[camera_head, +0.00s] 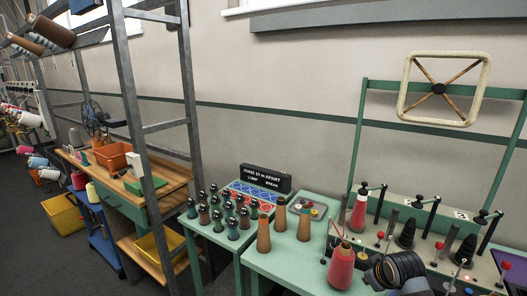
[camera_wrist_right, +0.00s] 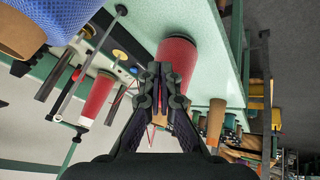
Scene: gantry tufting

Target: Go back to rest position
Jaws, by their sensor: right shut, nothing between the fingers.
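My right gripper shows in the right wrist view (camera_wrist_right: 161,76), pointing away from the camera, its black fingers shut and empty. A large red yarn cone (camera_wrist_right: 178,60) stands on the green table just beyond the fingertips; whether they touch it I cannot tell. In the head view, the dark ringed end of my right arm (camera_head: 399,268) is at the lower right, beside the red cone (camera_head: 341,268); the fingers cannot be made out there. My left gripper is in neither view.
A green table (camera_head: 283,262) bears bare brown cones (camera_head: 304,224) and a rack with spindles and a red cone (camera_head: 358,213). A square frame (camera_head: 443,57) stands above it. Dark-topped bobbins (camera_head: 233,228) and a black sign (camera_head: 265,178) are left. A metal shelf upright (camera_head: 132,110) rises farther left.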

